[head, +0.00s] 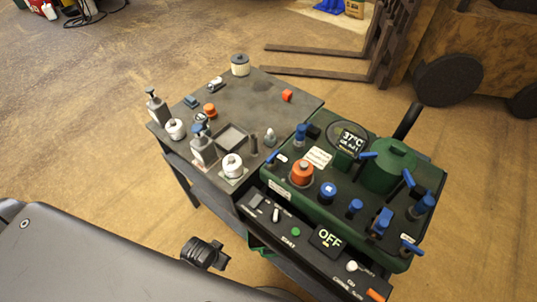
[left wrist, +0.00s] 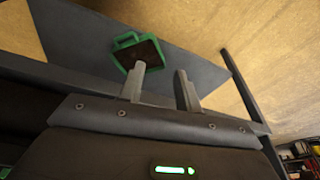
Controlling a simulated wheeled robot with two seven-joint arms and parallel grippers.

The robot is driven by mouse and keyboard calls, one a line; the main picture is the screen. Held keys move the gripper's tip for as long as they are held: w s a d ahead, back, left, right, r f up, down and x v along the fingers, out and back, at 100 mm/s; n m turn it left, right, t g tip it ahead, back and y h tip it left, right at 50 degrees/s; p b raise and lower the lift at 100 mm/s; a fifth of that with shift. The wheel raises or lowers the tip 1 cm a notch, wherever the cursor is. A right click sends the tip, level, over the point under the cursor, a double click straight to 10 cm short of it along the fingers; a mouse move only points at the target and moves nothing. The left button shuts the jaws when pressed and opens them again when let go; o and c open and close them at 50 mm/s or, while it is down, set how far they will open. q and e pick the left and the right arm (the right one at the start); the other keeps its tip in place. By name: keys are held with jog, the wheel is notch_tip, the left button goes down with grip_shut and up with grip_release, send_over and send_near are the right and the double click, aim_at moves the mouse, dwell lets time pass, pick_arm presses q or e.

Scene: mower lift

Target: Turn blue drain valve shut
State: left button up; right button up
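Several blue-handled parts stand on the green machine (head: 325,195) in the head view. They include a blue lever (head: 412,247) at its lower right corner, a blue lever (head: 408,178) by the tank and a blue block-shaped handle (head: 383,220). I cannot tell which is the drain valve, or whether it is shut. My left gripper (left wrist: 160,86) shows in the left wrist view with its two fingers apart and nothing between them. My right gripper is not in view.
A dark cart top (head: 255,95) holds bottles, white-capped containers and orange parts. A control panel with an OFF display (head: 327,239) fronts the green machine. A green-handled object (left wrist: 138,50) is beyond my left fingers. Forklift tines (head: 315,50) lie behind the cart. Open floor is at left.

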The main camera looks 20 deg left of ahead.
pick_arm(q)
jog(key=w+r+t, duration=0.2)
jog(key=w+r, duration=0.1)
jog(key=r, duration=1)
jog(key=m+t+h, duration=0.2)
jog(key=t+h, duration=0.3)
jog(key=t, duration=0.3)
send_near(270, 158)
jog(key=p+x, duration=0.2)
jog(key=x, duration=0.9)
jog(key=shift+w+f, duration=0.1)
jog(key=shift+w, duration=0.1)
grip_shut()
